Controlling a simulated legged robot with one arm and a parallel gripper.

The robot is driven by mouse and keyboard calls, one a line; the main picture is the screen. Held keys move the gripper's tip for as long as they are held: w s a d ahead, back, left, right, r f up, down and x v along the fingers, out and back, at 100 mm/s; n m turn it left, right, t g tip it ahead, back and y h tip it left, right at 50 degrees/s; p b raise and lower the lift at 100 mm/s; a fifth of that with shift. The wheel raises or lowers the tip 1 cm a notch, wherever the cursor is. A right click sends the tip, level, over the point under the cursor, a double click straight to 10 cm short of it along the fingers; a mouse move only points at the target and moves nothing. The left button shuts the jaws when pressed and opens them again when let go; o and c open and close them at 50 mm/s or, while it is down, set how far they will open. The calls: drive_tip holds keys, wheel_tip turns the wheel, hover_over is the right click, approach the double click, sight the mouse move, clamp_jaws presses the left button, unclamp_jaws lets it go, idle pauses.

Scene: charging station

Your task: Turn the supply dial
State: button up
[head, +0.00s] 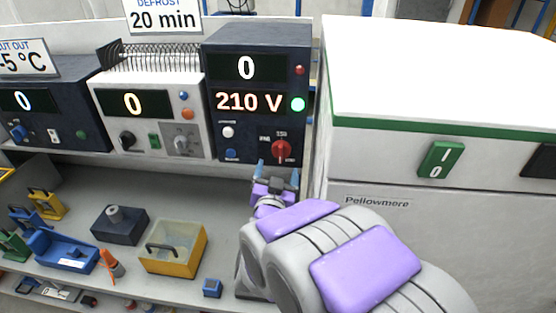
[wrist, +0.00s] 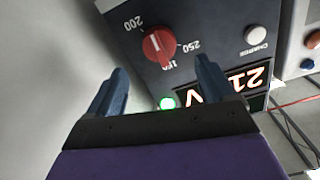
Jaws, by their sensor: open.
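The supply dial is a red round knob (head: 281,149) low on the right of the dark supply unit (head: 212,120). Its displays read 0 and 210 V, and a green light glows beside the lower one. In the wrist view the picture is turned over; the red dial (wrist: 158,46) has a pale pointer mark and marks 150, 200 and 250 around it. My gripper (head: 277,172) is just below the dial in the head view. In the wrist view its two blue fingers (wrist: 160,72) are apart, with the dial beyond the gap between them and nothing held.
A large white cabinet (head: 420,85) with a green switch (head: 440,160) stands close on the right. Left of the supply are a white unit (head: 170,85) and another dark unit (head: 75,85). The shelf below holds a yellow box (head: 172,262) and several small items.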

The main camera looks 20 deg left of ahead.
drive_tip(key=b+v, duration=0.8)
drive_tip(key=v, duration=0.1)
drive_tip(key=shift+s+b, duration=0.25)
drive_tip(key=shift+b, duration=0.1)
idle(0.8)
